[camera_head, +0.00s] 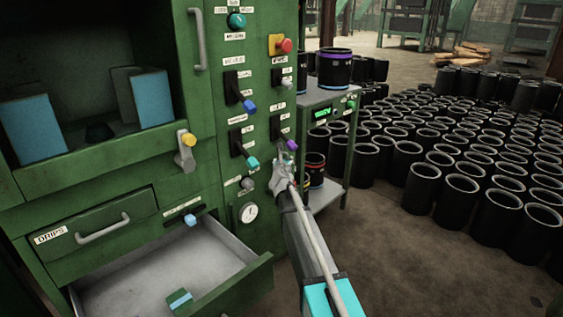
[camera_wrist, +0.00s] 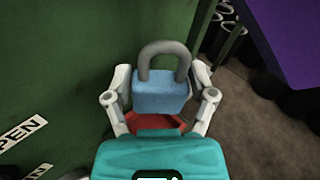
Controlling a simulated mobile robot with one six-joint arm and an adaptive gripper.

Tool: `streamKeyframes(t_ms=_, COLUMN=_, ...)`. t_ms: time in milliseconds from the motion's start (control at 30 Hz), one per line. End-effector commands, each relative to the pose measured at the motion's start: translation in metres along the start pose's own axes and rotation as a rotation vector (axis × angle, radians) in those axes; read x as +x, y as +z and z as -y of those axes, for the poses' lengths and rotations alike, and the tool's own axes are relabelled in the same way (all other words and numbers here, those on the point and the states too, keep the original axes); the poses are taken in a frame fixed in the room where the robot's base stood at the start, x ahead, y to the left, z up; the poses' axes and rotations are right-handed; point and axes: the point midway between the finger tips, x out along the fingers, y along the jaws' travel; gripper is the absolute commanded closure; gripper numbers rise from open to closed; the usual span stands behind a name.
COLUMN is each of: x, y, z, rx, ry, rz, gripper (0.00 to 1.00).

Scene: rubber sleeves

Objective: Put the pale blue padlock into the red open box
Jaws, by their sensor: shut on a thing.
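The pale blue padlock (camera_wrist: 161,92) with a grey shackle sits between the two fingers of my gripper (camera_wrist: 162,76) in the wrist view. The fingers are shut on its sides, with the shackle pointing away from my palm. In the head view my gripper (camera_head: 286,172) is in front of the green cabinet's right side; the padlock is too small to make out there. A red patch (camera_wrist: 155,122) shows between the padlock and my palm; I cannot tell what it is. I cannot make out a red open box in either view.
The green cabinet (camera_head: 130,175) has an open drawer (camera_head: 225,285) at lower left with a small green and blue thing (camera_head: 180,300) in it. Switches and a gauge (camera_head: 249,212) cover its panel. A metal stand (camera_head: 340,140) stands right of my gripper. Many black sleeves (camera_head: 455,190) crowd the floor.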

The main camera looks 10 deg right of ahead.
Motion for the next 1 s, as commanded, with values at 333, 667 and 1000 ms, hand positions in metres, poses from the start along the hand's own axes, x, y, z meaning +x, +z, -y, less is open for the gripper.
streamKeyframes(t_ms=333, x=0.001, y=-0.010, z=-0.005, rx=0.000, ry=0.004, rz=0.001, gripper=0.85)
streamKeyframes(t_ms=667, x=0.003, y=-0.035, z=-0.010, rx=0.000, ry=0.004, rz=0.001, gripper=0.85)
streamKeyframes(t_ms=1000, x=0.006, y=-0.059, z=-0.015, rx=0.000, ry=0.005, rz=0.001, gripper=0.85)
